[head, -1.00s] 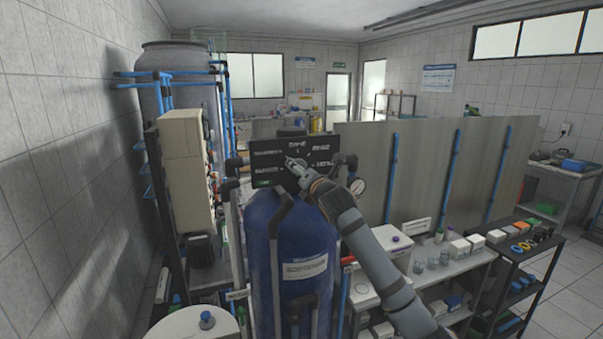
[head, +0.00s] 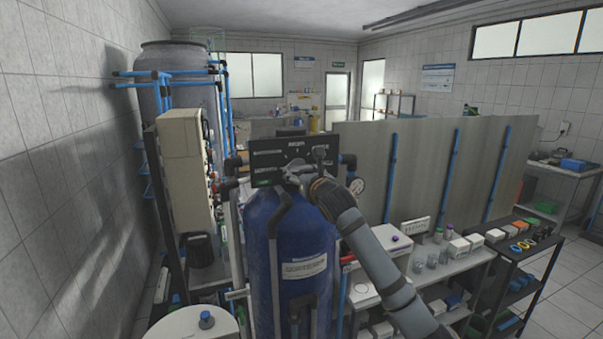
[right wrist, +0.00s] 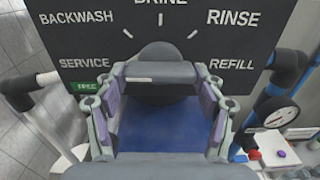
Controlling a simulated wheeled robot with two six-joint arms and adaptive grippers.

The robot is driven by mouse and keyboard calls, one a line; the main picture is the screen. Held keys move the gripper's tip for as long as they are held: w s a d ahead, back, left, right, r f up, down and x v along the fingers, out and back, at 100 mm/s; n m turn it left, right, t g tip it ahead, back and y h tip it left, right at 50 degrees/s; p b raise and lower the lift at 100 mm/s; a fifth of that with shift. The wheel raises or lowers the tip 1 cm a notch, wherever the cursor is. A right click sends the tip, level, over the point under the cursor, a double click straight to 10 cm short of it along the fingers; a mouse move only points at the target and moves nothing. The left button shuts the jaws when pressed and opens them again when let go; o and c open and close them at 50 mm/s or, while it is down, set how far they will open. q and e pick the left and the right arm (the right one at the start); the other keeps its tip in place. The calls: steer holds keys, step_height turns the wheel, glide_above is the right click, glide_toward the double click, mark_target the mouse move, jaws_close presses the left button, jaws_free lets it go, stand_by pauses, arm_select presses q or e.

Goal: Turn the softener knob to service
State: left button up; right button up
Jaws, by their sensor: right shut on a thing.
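The softener's black control panel (head: 268,160) sits on top of a blue tank (head: 280,245). In the right wrist view the panel (right wrist: 100,45) reads BACKWASH, BRINE, RINSE, SERVICE and REFILL, with SERVICE at lower left above a small green label. The grey knob (right wrist: 160,70) is at the panel's lower middle, its bar lying crosswise with a pale mark near its left end. My right gripper (head: 296,172) is at the panel's front; its fingers (right wrist: 162,84) are shut on the knob from both sides. My left gripper is out of view.
A pressure gauge (head: 356,185) and pipes stand close on the panel's right. A beige cabinet (head: 186,165) is at left. A bench with boxes and jars (head: 440,265) is at right. A grey partition (head: 430,175) stands behind it.

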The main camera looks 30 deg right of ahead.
steer(key=shift+f, duration=0.2)
stand_by(0.3)
steer(key=o, duration=1.2)
steer(key=shift+c, duration=0.2)
steer(key=shift+r, duration=0.1)
steer(key=v, duration=0.7)
steer(key=shift+s, duration=0.25)
steer(key=shift+a, duration=0.15)
